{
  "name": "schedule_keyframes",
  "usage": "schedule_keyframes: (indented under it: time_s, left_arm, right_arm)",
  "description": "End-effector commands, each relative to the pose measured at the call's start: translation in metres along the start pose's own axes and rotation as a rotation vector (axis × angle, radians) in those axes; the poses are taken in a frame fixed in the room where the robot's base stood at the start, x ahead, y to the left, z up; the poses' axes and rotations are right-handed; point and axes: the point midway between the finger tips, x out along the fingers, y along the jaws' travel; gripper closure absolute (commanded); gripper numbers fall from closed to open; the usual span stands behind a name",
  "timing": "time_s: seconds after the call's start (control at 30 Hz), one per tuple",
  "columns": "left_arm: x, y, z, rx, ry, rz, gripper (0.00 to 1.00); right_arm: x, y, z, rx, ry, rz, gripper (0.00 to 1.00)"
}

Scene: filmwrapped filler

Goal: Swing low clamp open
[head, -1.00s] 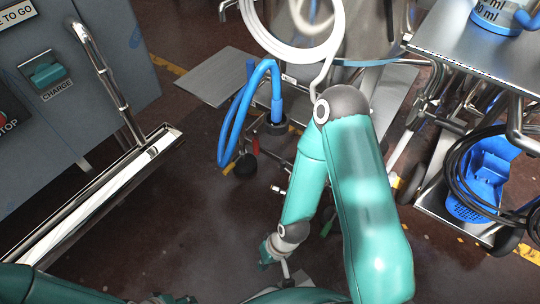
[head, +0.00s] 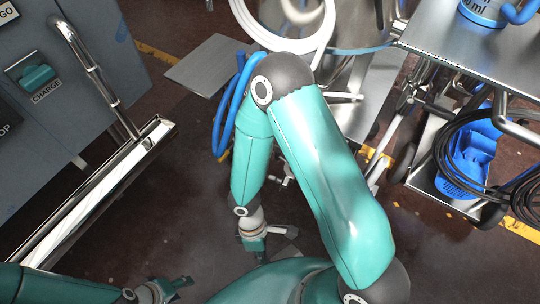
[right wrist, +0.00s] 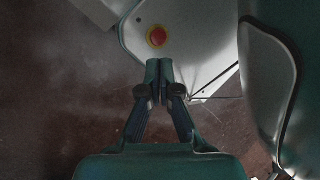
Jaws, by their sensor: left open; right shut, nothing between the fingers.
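I cannot make out the low clamp for certain in either view. Small metal fittings (head: 284,181) show low below the steel tank (head: 362,75), partly hidden behind my right arm. My right gripper (head: 256,246) points down near the bottom middle of the head view, apart from the tank. In the right wrist view its fingers (right wrist: 159,82) are together with nothing between them. My left gripper (head: 182,283) is open and low at the bottom left of the head view, away from the tank and partly cut from clear sight.
A grey cabinet (head: 75,110) with a chrome rail (head: 95,200) stands at the left. A blue hose (head: 219,125) hangs beside my right arm. A steel cart (head: 440,45) holding a blue basket (head: 470,160) and black hose stands right. Dark floor between is clear.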

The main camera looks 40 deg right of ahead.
Motion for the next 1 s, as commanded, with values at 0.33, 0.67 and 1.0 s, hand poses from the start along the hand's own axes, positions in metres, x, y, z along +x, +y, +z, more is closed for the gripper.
schedule_keyframes:
  time_s: [0.33,0.67,1.0]
  left_arm:
    - [-0.039,0.014,0.0,0.0,0.0,0.0,0.49]
    - [-0.035,0.013,0.0,0.0,0.0,0.0,0.49]
    - [-0.017,0.006,0.0,0.0,0.0,0.0,0.49]
  right_arm:
    - [-0.158,0.081,0.002,-0.727,-0.653,0.656,1.0]
    - [-0.188,0.109,-0.01,-0.794,-0.764,0.816,1.0]
    - [-0.154,0.164,0.009,-0.791,-0.762,0.81,1.0]
